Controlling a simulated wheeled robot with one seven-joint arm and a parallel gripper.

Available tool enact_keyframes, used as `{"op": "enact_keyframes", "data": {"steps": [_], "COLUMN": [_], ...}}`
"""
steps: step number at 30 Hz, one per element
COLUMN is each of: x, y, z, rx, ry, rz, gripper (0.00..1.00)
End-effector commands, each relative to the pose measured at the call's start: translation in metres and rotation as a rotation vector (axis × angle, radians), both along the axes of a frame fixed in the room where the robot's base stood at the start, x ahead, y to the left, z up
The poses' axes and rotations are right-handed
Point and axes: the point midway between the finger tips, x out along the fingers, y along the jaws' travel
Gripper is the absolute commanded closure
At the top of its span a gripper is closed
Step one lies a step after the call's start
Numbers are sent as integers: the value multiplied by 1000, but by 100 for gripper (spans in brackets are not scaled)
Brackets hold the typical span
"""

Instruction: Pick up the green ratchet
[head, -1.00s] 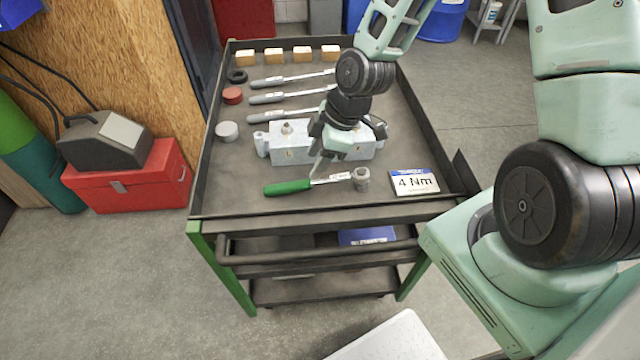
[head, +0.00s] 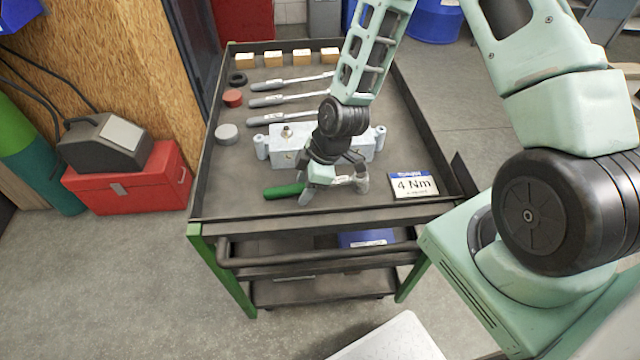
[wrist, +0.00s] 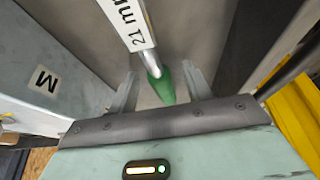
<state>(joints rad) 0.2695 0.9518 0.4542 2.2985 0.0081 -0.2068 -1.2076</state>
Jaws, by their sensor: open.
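The green ratchet (head: 283,190) lies on the cart's top tray near its front edge. Its green handle points left, and its metal head is at the right, beside the 4 Nm sign. My gripper (head: 331,192) is low over the ratchet's middle and hides part of it in the head view. In the wrist view my gripper (wrist: 163,88) is open, with one fingertip on each side of the ratchet. There the green handle (wrist: 160,88) and the shaft with a white "21 mm" label (wrist: 135,22) run between the fingers. I cannot tell whether the fingers touch it.
A light grey metal block (head: 266,146) stands just behind the ratchet. The 4 Nm sign (head: 413,185) is to the right. Several grey-handled ratchets (head: 275,98) and wooden blocks (head: 301,56) lie farther back. The tray has a raised dark rim (head: 300,216).

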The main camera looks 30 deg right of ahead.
Motion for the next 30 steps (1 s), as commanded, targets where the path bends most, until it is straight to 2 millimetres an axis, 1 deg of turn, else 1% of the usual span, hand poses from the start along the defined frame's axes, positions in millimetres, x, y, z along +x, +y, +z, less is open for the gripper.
{"op": "enact_keyframes", "data": {"steps": [2,3,5,6,7,8,16,20,23,26,30], "x": [0,0,0,0,0,0,0,1,1,1,1], "y": [0,0,0,0,0,0,0,0,0,0,-1], "z": [0,0,0,0,0,0,1,6,14,27,52], "rx": [0,0,0,0,0,0,1,1,1,0,0], "ry": [0,0,0,0,0,0,0,-2,-3,-5,-6], "rz": [0,0,0,0,0,0,0,1,0,0,0], "gripper": [51,62,79,90,98,100,100,100,100,100,100]}}
